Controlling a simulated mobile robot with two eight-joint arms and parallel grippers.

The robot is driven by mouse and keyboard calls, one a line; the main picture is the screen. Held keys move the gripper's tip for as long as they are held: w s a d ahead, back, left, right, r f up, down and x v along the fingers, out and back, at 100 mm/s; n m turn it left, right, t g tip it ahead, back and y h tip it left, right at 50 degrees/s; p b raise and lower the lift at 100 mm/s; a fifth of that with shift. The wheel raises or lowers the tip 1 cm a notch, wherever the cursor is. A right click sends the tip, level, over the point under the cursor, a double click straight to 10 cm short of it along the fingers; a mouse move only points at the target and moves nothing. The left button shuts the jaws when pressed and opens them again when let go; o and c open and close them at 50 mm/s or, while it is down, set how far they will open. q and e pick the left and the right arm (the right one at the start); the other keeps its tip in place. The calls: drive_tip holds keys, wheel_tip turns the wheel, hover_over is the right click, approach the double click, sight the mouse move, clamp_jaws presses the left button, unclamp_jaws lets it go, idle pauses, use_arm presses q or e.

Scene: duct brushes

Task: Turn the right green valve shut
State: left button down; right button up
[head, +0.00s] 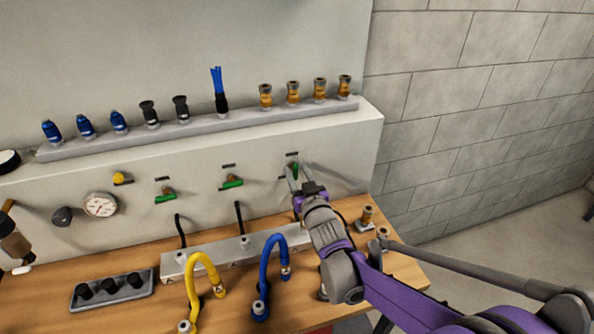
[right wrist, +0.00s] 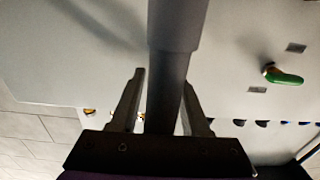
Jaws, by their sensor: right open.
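The right green valve (head: 295,167) is on the grey wall panel, below a small dark label. My right gripper (head: 298,176) is right in front of it, and its fingers partly hide the handle. In the right wrist view my right gripper (right wrist: 163,108) has its fingers apart, on either side of a dark grey post; I cannot tell what the post is. I cannot tell if the fingers touch the valve. A middle green valve (head: 232,182) and a left green valve (head: 165,197) are further left. One green handle (right wrist: 284,77) shows at right in the wrist view.
A ledge (head: 215,126) with blue, black and orange fittings runs above the valves. On the wooden bench below are a grey manifold (head: 215,258), a yellow hose (head: 205,262), a blue hose (head: 266,263) and a dark tray (head: 140,291). A gauge (head: 100,205) is at left.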

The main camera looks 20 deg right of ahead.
drive_tip(key=shift+w, duration=0.3)
clamp_jaws()
